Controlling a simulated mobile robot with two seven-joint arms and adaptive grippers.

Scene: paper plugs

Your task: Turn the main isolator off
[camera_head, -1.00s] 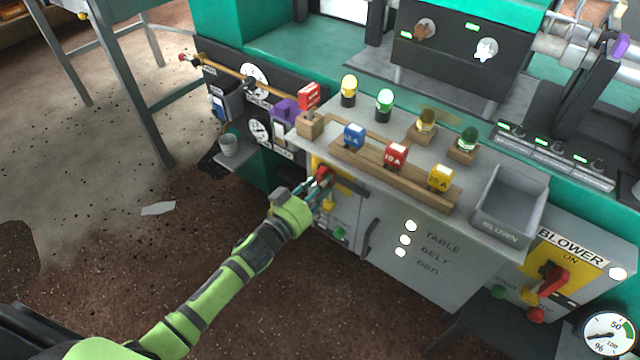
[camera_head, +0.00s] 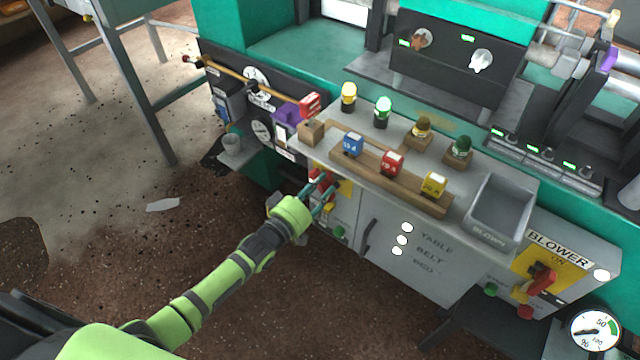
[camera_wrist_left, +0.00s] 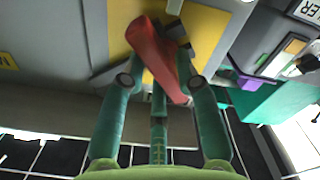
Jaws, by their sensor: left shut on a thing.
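The main isolator has a red handle (camera_wrist_left: 158,55) on a yellow plate (camera_wrist_left: 203,28), set in the grey cabinet's left end. In the head view the red handle (camera_head: 321,177) is small and partly covered by the fingers. My left gripper (camera_head: 318,197) is at the isolator, its teal fingers shut around the handle. In the left wrist view the gripper (camera_wrist_left: 160,85) has its fingers on both sides of the handle, which lies slanted between them. My right gripper is not in view.
The counter (camera_head: 378,125) above holds a wooden rail with blue, red and yellow blocks, lamps and a grey bin (camera_head: 502,205). A separate blower isolator (camera_head: 541,280) is at the right. The floor at left is mostly clear.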

